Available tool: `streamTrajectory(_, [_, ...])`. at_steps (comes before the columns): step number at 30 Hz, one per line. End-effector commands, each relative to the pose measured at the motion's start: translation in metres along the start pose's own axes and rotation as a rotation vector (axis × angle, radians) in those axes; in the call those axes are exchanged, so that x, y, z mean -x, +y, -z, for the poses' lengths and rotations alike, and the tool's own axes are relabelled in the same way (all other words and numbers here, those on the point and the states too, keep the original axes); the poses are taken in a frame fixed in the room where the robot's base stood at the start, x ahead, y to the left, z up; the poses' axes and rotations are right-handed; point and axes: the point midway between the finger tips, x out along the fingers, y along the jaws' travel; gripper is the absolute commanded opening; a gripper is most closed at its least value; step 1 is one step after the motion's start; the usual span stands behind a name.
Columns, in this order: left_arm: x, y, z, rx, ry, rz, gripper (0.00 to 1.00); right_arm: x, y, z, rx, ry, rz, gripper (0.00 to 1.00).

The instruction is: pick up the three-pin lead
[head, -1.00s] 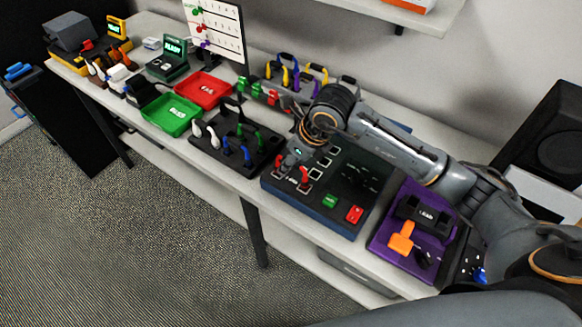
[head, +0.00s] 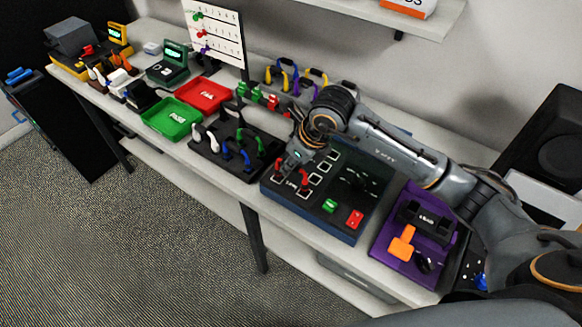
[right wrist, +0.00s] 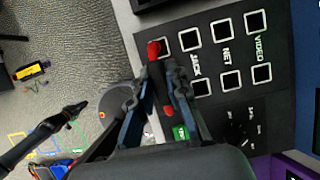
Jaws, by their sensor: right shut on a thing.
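My right gripper (head: 293,160) is low over the near left part of the dark test panel (head: 345,215), among its red handles. In the right wrist view its fingers (right wrist: 160,80) are closed around a red-ended handle (right wrist: 154,50) beside the row of square sockets. A second red handle (head: 305,179) stands just right of the gripper in the head view. Several leads hang on the black rack (head: 205,158) to the left, white, blue and green. I cannot tell which lead is the three-pin one. My left gripper does not show in the head view.
A green tray (head: 158,127) and a red tray (head: 188,101) lie farther left. More coloured leads (head: 285,72) arch at the back. A purple station (head: 385,255) with an orange lever sits right of the panel. The carpet in front is clear.

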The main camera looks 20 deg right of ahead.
Motion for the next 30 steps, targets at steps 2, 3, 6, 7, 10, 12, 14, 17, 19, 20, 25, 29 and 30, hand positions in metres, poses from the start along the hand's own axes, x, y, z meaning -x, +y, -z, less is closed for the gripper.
streamTrajectory(2, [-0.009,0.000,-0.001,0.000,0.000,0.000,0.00,0.006,-0.001,-0.003,0.001,-0.005,0.003,0.00])
streamTrajectory(3, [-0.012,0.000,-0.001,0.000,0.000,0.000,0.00,0.011,-0.001,-0.006,0.002,-0.008,0.004,0.00])
streamTrajectory(6, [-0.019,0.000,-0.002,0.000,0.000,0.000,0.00,0.028,0.004,-0.008,0.004,-0.008,0.004,0.00])
streamTrajectory(7, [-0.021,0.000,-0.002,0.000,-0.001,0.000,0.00,0.035,0.008,-0.007,0.005,-0.008,0.002,0.00])
streamTrajectory(10, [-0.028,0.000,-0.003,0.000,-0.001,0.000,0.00,0.059,0.021,-0.004,0.007,-0.010,0.004,0.00])
streamTrajectory(12, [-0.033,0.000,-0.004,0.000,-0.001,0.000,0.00,0.079,0.031,-0.002,0.008,-0.011,0.004,0.00])
streamTrajectory(14, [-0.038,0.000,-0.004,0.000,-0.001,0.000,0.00,0.093,0.041,0.003,0.008,-0.010,0.005,0.00])
streamTrajectory(17, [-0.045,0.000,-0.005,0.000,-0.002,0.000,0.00,0.109,0.060,0.016,0.008,-0.008,0.003,0.00])
streamTrajectory(19, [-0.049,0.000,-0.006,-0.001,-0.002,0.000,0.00,0.120,0.071,0.024,0.007,-0.008,0.005,0.00])
streamTrajectory(20, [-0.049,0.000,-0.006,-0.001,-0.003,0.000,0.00,0.125,0.076,0.026,0.007,-0.007,0.003,0.00])
streamTrajectory(25, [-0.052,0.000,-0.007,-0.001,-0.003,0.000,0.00,0.142,0.093,0.037,0.003,-0.005,0.002,0.00])
streamTrajectory(29, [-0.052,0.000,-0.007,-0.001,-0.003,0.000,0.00,0.150,0.100,0.040,0.002,-0.004,0.001,0.00])
streamTrajectory(30, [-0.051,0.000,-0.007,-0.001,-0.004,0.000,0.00,0.152,0.101,0.041,0.002,-0.003,0.001,0.00])
